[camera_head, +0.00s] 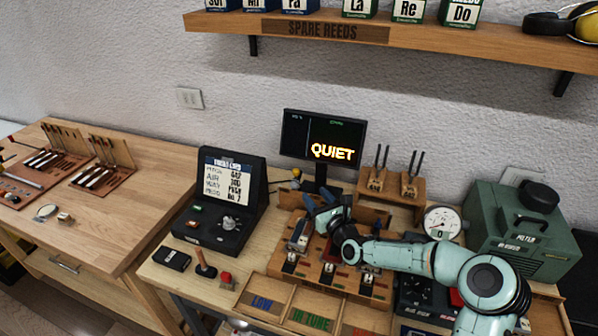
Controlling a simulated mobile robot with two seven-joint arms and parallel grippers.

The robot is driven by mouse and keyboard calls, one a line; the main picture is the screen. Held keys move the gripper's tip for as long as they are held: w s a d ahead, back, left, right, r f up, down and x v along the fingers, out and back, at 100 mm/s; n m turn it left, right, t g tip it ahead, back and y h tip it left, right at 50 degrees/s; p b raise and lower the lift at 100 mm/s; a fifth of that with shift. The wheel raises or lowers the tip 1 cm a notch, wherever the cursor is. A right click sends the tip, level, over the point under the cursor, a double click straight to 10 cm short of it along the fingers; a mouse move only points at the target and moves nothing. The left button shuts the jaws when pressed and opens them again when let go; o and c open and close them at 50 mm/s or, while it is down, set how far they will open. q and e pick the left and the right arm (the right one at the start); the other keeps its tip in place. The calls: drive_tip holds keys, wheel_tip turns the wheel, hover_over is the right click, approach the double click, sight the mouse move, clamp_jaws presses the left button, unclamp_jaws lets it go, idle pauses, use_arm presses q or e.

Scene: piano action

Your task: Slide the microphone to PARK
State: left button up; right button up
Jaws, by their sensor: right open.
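I cannot make out the microphone or a PARK label for certain. A small yellow-topped piece (297,175) stands left of the monitor's foot, too small to identify. My right gripper (316,209) comes in from the right over the back of the wooden reed rack on the bench. Its jaws are open, and I see nothing held between them. The wrist and forearm hide part of the rack and whatever lies behind them. My left gripper is not in view.
A monitor (322,139) reading QUIET stands behind the rack. A black control case (219,207) is left, a round gauge (442,222) and green machine (524,238) right. Sorting trays (278,301) lie in front. A small hammer-like tool (205,264) stands near the front left.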

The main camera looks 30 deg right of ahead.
sight(297, 174)
drive_tip(key=w+p, duration=0.1)
drive_tip(key=w, duration=0.2)
drive_tip(key=w+p, duration=0.1)
drive_tip(key=w, duration=0.3)
drive_tip(key=w+p, duration=0.1)
drive_tip(key=w, duration=0.3)
drive_tip(key=shift+w+d+r+p, duration=0.1)
drive_tip(key=shift+d+r+p, duration=0.2)
drive_tip(key=shift+p, duration=0.05)
drive_tip(key=shift+w+d+f, duration=0.1)
drive_tip(key=shift+w+f, duration=0.15)
drive_tip(key=shift+w, duration=0.25)
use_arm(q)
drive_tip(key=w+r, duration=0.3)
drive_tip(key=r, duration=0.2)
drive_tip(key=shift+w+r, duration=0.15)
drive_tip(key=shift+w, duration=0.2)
use_arm(e)
drive_tip(key=shift+s, duration=0.1)
clamp_jaws()
